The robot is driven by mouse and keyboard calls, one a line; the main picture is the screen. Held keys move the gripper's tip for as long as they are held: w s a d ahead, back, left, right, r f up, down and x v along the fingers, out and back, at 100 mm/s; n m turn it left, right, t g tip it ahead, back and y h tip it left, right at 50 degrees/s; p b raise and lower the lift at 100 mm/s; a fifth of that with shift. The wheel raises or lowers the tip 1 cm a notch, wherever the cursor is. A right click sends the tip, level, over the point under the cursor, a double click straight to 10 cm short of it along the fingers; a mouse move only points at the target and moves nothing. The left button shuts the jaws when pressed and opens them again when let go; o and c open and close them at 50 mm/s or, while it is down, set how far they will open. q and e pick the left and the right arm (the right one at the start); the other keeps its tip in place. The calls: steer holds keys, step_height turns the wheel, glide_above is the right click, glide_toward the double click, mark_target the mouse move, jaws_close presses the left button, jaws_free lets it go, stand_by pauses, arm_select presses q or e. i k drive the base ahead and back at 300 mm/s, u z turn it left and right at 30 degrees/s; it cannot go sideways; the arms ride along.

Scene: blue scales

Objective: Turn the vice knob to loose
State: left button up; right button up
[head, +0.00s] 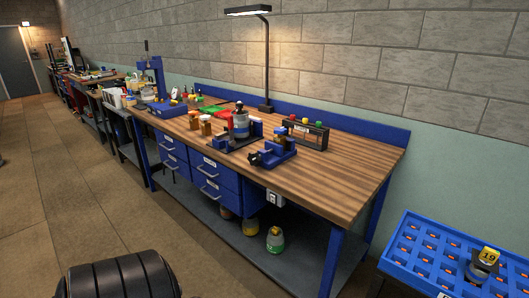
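A small blue vice (282,153) stands near the front edge of the wooden workbench, right of its middle. A dark knob (256,159) shows at its front left end, facing the bench's front edge. The vice is small in the view, so I cannot tell how far its jaws are apart or how the knob is turned. Neither of my grippers shows in the head view.
The bench (340,178) has clear wood to the right of the vice. A dark stand with coloured knobs (306,131) is behind it, and a device on a dark base (240,124) is left of it. A blue tray (416,277) is at lower right. Floor (105,205) is open at left.

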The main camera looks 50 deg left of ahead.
mark_target(255, 159)
steer(key=u, duration=0.4)
steer(key=i, duration=0.7)
steer(key=u, duration=1.2)
steer(key=i, duration=0.45)
steer(key=u, duration=0.5)
